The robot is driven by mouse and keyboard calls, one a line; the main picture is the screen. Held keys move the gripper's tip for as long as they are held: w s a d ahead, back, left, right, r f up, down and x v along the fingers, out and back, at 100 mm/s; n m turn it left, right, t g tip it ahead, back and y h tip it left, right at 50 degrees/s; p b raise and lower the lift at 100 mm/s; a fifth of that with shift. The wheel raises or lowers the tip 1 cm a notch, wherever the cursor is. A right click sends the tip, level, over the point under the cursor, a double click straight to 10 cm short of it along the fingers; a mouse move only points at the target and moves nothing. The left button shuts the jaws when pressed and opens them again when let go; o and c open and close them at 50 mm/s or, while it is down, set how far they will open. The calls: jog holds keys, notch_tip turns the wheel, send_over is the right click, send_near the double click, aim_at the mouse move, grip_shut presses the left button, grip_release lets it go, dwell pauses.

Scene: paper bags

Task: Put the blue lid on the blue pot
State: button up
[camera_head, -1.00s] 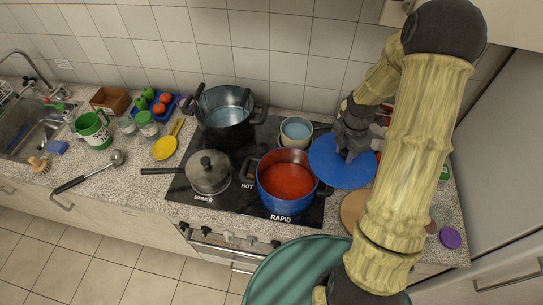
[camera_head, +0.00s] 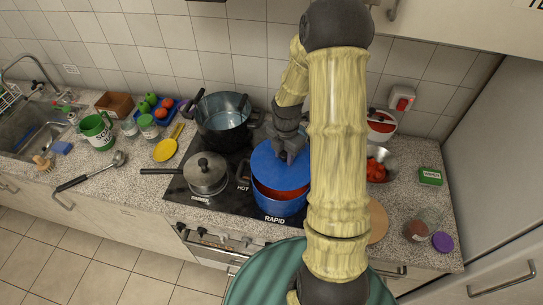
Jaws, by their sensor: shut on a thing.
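The blue pot (camera_head: 279,207) stands on the front right of the black hob, with red contents showing as a thin strip at its front. The blue lid (camera_head: 268,168) is over the pot and covers most of its opening, seeming a little toward the back. Whether the lid touches the rim I cannot tell. My gripper (camera_head: 291,155) is shut on the lid from above, near its middle. My arm hides the right side of the lid and pot.
A dark pot (camera_head: 226,121) stands behind on the hob. A lidded saucepan (camera_head: 205,174) stands left. A round wooden board (camera_head: 377,221), a glass jar (camera_head: 420,226) and a purple lid (camera_head: 442,241) are at right. A yellow spoon rest (camera_head: 166,149) and ladle (camera_head: 91,174) lie left.

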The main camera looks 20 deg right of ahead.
aim_at(282, 161)
jog(key=shift+w+a, duration=0.1)
jog(key=shift+a, duration=0.1)
jog(key=shift+f, duration=0.15)
dwell(0.3)
notch_tip(282, 161, down, 4)
jog(key=b, duration=0.4)
jog(key=shift+f, duration=0.15)
jog(key=shift+f+b, duration=0.4)
jog(key=shift+f, duration=0.2)
jog(key=shift+f, duration=0.65)
dwell(1.4)
jog(key=o, duration=1.6)
